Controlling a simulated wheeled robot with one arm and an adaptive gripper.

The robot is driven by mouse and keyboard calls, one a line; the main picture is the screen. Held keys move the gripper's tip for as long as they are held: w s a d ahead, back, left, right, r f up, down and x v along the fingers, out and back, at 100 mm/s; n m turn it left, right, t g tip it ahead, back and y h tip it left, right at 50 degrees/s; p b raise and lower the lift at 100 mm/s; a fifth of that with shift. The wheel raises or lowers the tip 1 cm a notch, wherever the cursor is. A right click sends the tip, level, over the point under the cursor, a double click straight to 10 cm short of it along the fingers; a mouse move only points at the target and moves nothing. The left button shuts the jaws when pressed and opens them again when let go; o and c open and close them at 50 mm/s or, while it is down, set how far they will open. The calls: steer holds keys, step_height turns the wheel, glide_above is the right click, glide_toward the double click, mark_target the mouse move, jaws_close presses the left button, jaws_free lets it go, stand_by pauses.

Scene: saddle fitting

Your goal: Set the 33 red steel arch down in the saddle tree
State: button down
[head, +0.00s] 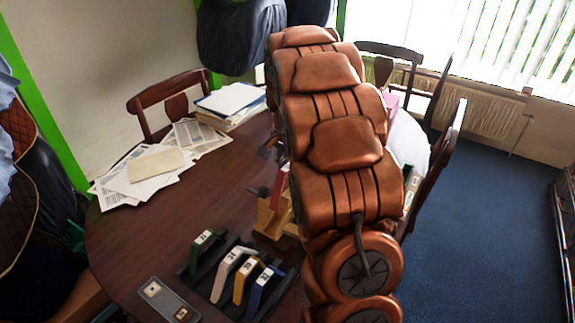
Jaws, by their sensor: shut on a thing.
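A sliver of the red steel arch (281,184) shows at the left edge of my copper-coloured arm, above the wooden saddle tree (271,216). My gripper (269,149) is mostly hidden behind the arm; only a small dark part shows at its left edge. It is shut on the red arch. The arm hides most of the arch and the right side of the tree. I cannot tell whether the arch touches the tree. No number on it can be read.
Green (201,248), white (228,270), yellow (245,281) and blue (263,287) numbered arches stand in a dark rack in front. A grey plate (168,301) lies to their left. Papers (150,172) cover the table's (125,235) back left. Chairs (170,100) stand around it.

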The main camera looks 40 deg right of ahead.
mark_target(289, 193)
step_height(289, 193, down, 2)
steer(key=shift+f, duration=0.1)
steer(key=shift+s+b, duration=0.1)
steer(key=shift+b, duration=0.25)
stand_by(0.4)
steer(key=shift+f+b, duration=1.05)
steer(key=shift+f, duration=1.2)
stand_by(1.3)
